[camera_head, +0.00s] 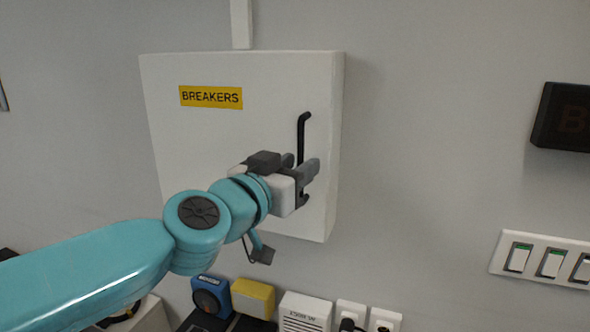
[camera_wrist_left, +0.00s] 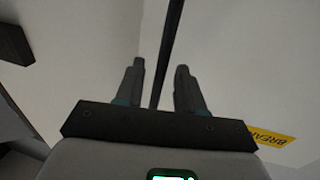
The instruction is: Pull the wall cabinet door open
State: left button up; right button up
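The white wall cabinet door (camera_head: 240,135) carries a yellow BREAKERS label (camera_head: 211,97) and looks shut, with no gap showing. Its black upright bar handle (camera_head: 301,132) is near the right edge. My left gripper (camera_head: 306,170) is at the lower part of the handle and hides some of it. In the left wrist view the left gripper (camera_wrist_left: 160,68) is open. The handle (camera_wrist_left: 168,45) passes between its two fingers, with space showing on both sides. The label (camera_wrist_left: 272,138) shows at the right there. My right gripper is not in view.
Below the cabinet are a blue device (camera_head: 210,296), a yellow box (camera_head: 253,298), a white box (camera_head: 305,312) and wall sockets with plugs. A switch panel (camera_head: 545,260) and a dark display (camera_head: 565,117) are on the right. The wall between cabinet and display is bare.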

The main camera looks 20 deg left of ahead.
pick_arm(q)
grip_shut()
